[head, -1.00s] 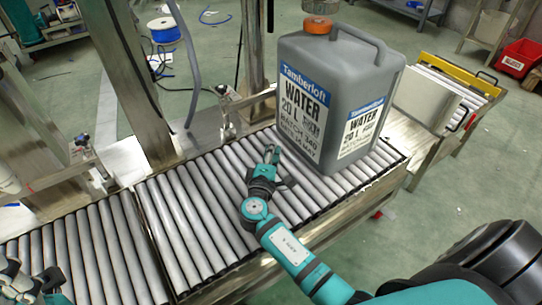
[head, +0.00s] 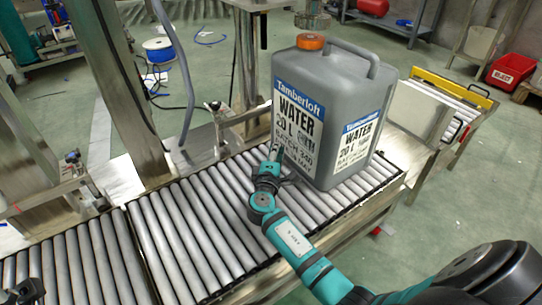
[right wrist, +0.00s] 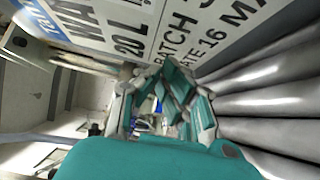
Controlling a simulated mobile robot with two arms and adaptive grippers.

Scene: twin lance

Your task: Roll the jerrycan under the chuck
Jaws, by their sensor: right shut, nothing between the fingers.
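The grey jerrycan (head: 325,112) with an orange cap and white-blue WATER labels stands upright on the roller conveyor (head: 190,231), toward its right end. My right gripper (head: 274,154) is shut and empty, low at the jerrycan's left labelled face. In the right wrist view the closed fingers (right wrist: 168,98) are close to the label (right wrist: 120,28); whether they touch it I cannot tell. Only dark tips of my left gripper (head: 30,292) show at the bottom left corner; their opening is unclear.
Steel posts (head: 112,75) and a hanging grey hose stand behind the conveyor. Rollers left of the jerrycan are clear. A yellow-barred rack (head: 450,88) holding a pale box stands beyond the right end. A blue spool (head: 160,50) and red bin (head: 512,69) are on the floor.

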